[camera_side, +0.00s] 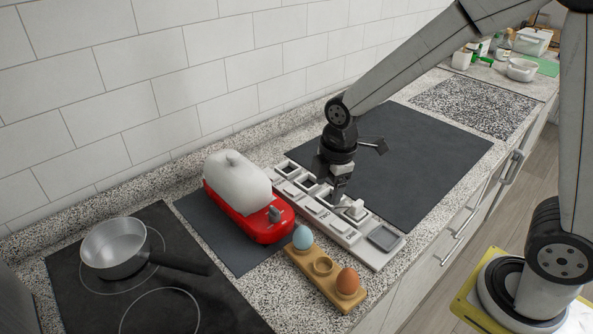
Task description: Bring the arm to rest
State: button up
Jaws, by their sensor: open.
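My gripper (342,203) points down over the long pale tray (375,252), close above its middle part. Its jaws are open. A small pale piece (355,210) lies just right of the fingers; I cannot tell whether they touch it. My arm reaches in from the upper right, bent down at the wrist. The fingertips are small and partly hidden against the tray.
A red appliance with a white cover (235,185) stands left of the tray on a dark mat (205,228). A wooden holder (322,282) bears a blue egg (303,238) and a brown egg (347,281). A saucepan (115,250) sits on the hob. A dark mat (405,165) behind is clear.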

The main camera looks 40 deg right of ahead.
jog(key=s+d+f+m+t, duration=0.1)
jog(key=s+d+m, duration=0.4)
jog(key=s+m, duration=0.4)
jog(key=shift+f+m, duration=0.35)
jog(key=shift+m, duration=2.55)
